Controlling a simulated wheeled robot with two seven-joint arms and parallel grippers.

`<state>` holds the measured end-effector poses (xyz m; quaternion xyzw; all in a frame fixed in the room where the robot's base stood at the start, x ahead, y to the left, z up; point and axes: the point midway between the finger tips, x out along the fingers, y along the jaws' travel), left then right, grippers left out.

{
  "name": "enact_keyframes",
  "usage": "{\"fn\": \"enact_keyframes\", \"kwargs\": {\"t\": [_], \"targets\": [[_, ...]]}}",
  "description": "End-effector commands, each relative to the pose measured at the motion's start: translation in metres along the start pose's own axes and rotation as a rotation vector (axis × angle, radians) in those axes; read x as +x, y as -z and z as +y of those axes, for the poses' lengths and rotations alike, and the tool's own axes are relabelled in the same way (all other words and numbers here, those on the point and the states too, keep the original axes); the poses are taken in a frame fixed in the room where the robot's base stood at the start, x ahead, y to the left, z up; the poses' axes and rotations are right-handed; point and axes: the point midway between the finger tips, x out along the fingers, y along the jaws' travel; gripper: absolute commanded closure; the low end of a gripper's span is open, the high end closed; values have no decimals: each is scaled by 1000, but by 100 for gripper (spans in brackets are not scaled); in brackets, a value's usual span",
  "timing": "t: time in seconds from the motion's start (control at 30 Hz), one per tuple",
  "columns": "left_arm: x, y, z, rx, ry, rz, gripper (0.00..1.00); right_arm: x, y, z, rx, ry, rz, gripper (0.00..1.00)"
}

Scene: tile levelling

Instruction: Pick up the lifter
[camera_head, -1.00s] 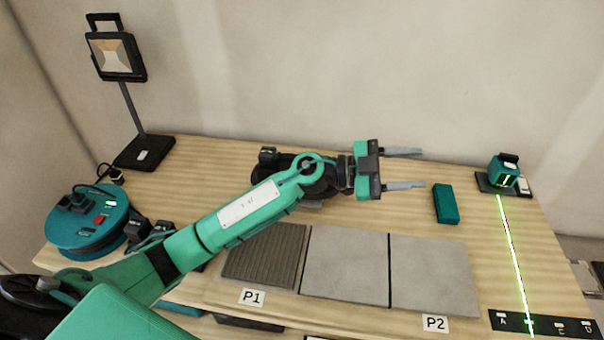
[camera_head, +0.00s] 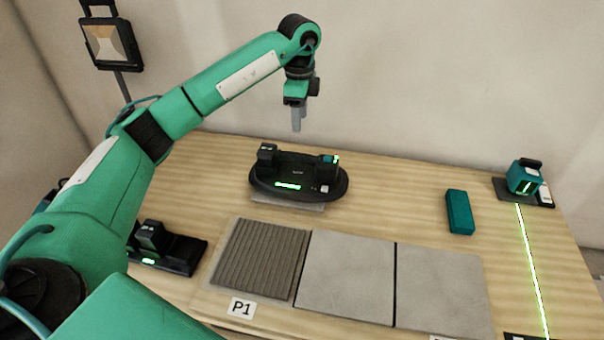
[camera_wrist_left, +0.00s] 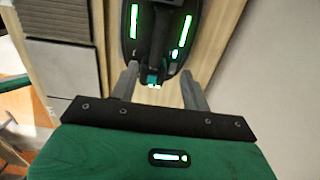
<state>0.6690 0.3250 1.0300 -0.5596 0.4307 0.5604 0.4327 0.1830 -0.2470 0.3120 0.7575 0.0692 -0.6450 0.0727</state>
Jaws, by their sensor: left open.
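The lifter (camera_head: 298,177) is a black oval device with a raised handle and green lights. It rests on a pale slab at the back middle of the table in the head view. In the left wrist view the lifter (camera_wrist_left: 151,45) shows beyond the fingertips, its handle lying between the lines of the two fingers. My left gripper (camera_head: 297,125) points down above and behind the lifter, apart from it. In the wrist view its two fingers (camera_wrist_left: 160,84) are spread with nothing between them. My right gripper is not in view.
A ribbed tile bed (camera_head: 260,258) marked P1 and two grey tiles (camera_head: 345,272) lie in front. A teal block (camera_head: 459,211) and a laser level (camera_head: 524,177) with a green line stand right. A black dock (camera_head: 168,251) is left. A work lamp (camera_head: 110,42) stands behind.

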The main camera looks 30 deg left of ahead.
Motion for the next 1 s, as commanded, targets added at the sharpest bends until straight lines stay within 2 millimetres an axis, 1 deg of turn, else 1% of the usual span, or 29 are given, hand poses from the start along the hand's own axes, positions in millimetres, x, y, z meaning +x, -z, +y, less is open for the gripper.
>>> {"fn": "enact_keyframes", "kwargs": {"t": [0.2,0.33,0.43,0.63,0.83,0.9,1.0], "targets": [[41,0,1,0,-6,-3,53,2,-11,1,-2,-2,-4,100],[64,1,1,1,-5,1,53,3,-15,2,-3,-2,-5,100],[76,1,1,2,-3,1,53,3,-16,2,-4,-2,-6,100],[89,2,2,3,-4,1,53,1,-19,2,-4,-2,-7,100],[120,3,4,3,-5,1,53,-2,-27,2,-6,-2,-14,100],[127,3,4,3,-3,2,53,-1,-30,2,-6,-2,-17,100],[133,3,4,4,-3,2,53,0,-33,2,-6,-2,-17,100]]}}
